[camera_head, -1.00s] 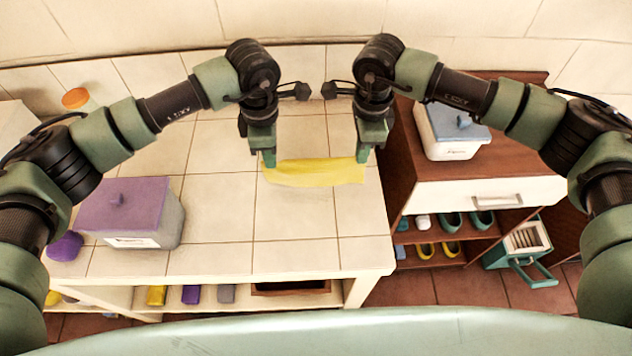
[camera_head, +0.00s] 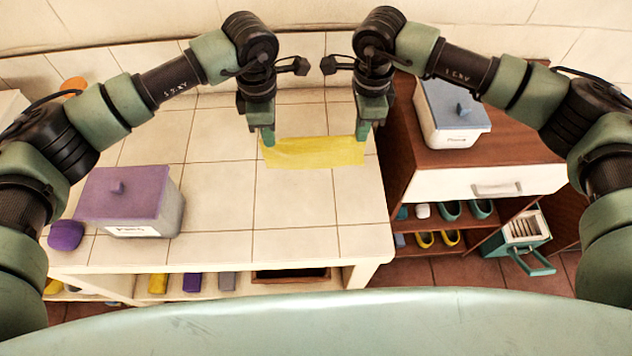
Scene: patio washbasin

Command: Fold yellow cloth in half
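The yellow cloth (camera_head: 313,153) is stretched between my two grippers over the back right part of the tiled counter. It shows as a wide, short band with a fairly straight top edge. My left gripper (camera_head: 266,138) is shut on its upper left corner. My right gripper (camera_head: 363,130) is shut on its upper right corner. The cloth appears to hang down from the fingers; I cannot tell whether its lower edge touches the tiles.
A purple-lidded box (camera_head: 130,203) and a purple ball-like item (camera_head: 66,235) are at the counter's left. A grey-lidded box (camera_head: 452,115) stands on the brown cabinet (camera_head: 520,145) at right. The tiled counter (camera_head: 265,215) is clear in front of the cloth.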

